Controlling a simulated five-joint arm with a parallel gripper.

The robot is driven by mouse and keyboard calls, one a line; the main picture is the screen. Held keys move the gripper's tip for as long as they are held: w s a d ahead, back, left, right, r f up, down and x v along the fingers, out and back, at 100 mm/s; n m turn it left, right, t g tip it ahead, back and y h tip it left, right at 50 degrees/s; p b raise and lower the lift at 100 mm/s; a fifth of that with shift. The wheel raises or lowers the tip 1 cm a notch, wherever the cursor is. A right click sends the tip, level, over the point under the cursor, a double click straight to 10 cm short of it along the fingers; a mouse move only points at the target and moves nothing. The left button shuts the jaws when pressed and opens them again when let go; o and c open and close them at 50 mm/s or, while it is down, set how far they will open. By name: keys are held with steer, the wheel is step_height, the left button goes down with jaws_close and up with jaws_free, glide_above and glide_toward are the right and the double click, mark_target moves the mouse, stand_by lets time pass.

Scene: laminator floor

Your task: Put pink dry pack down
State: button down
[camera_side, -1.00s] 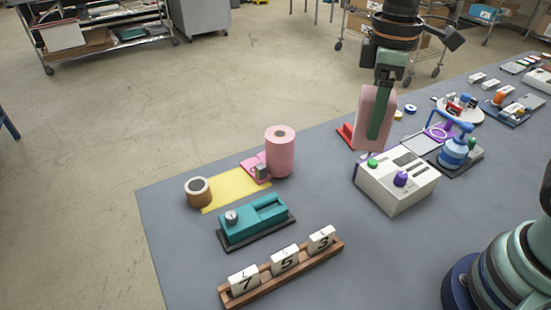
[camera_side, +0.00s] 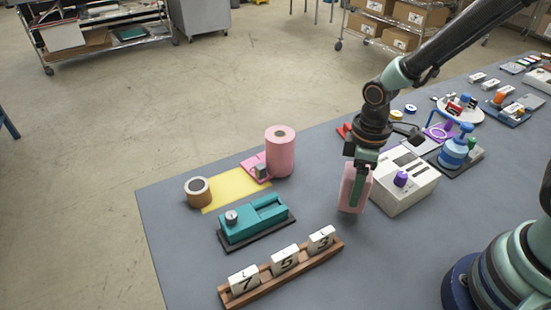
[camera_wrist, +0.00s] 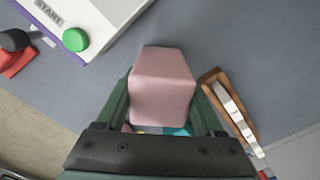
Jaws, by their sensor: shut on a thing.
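The pink dry pack (camera_side: 348,190) is a rounded pink block held upright in my gripper (camera_side: 358,185). In the side view it hangs at or just above the grey-blue table (camera_side: 320,265), left of the white box machine; I cannot tell whether its bottom touches. In the wrist view the pack (camera_wrist: 163,85) sits between the two green fingers of my gripper (camera_wrist: 165,105), which are shut on it. The finger nearer the side camera covers part of the pack.
The white machine (camera_side: 412,200) with a purple knob stands close on the right. A wooden rack (camera_side: 283,277) with number tiles lies in front left. A teal device (camera_side: 250,222), a pink roll (camera_side: 281,158) and a brown tape roll (camera_side: 197,192) stand left. Bare table lies between.

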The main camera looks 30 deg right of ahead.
steer(key=shift+f, duration=1.2)
steer(key=shift+f, duration=0.1)
jaws_free()
step_height(320, 180, up, 12)
steer(key=shift+r, duration=0.1)
steer(key=s+d+r+m+t, duration=0.2)
steer(key=d+r+m+t, duration=0.3)
steer(key=d+r+m, duration=0.3)
steer(key=shift+s+r+m+t, duration=0.3)
steer(key=shift+r+m, duration=0.2)
steer(key=shift+r, duration=0.25)
